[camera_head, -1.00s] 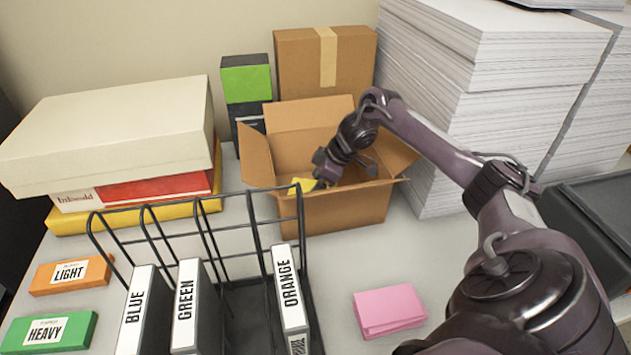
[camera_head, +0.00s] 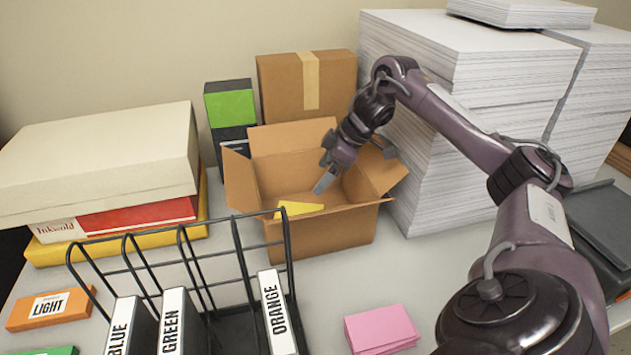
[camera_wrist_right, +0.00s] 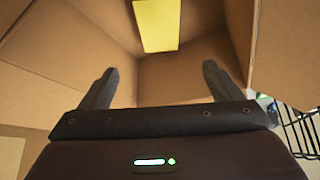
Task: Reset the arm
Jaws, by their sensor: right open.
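My right arm reaches in from the right in the head view. Its gripper (camera_head: 326,180) is over the open cardboard box (camera_head: 335,232), with a fingertip just inside the opening. In the right wrist view the two fingers of the gripper (camera_wrist_right: 158,88) stand apart with nothing between them. A yellow block (camera_head: 299,208) is in the box near its front left wall. It also shows in the wrist view as a yellow rectangle (camera_wrist_right: 157,25) beyond the fingers, apart from them. My left gripper is not in view.
A black wire rack (camera_head: 290,270) with binders labelled blue, green and orange stands in front of the box. Pink paper (camera_head: 381,329) lies to its right. Tall paper stacks (camera_head: 480,75) stand behind my arm. Boxes (camera_head: 105,160) are piled at left.

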